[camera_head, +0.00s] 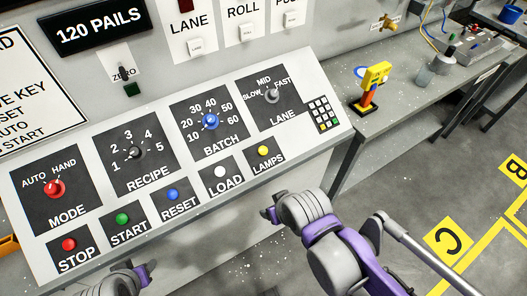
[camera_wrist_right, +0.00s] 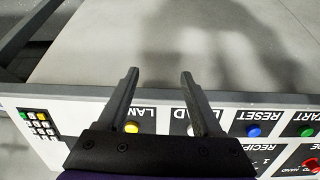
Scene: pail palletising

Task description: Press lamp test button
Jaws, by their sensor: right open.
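The yellow LAMPS button (camera_head: 263,151) is at the right end of the lower button row on the sloped control panel. In the right wrist view the panel appears upside down, and the yellow button (camera_wrist_right: 132,127) shows beside one finger, near the finger's base. My right gripper (camera_head: 268,204) is in front of the panel's lower edge, below the LAMPS button in the head view. Its two fingers (camera_wrist_right: 158,76) are apart with nothing between them. My left gripper (camera_head: 143,274) is only partly in view at the bottom edge, and its fingers cannot be made out.
The white LOAD button (camera_head: 220,172) and blue RESET button (camera_head: 172,194) neighbour the LAMPS button. Rotary knobs, such as the blue BATCH knob (camera_head: 210,121), stand above. A keypad (camera_head: 323,113) is at the panel's right end. A bench with a yellow device (camera_head: 375,76) stands right.

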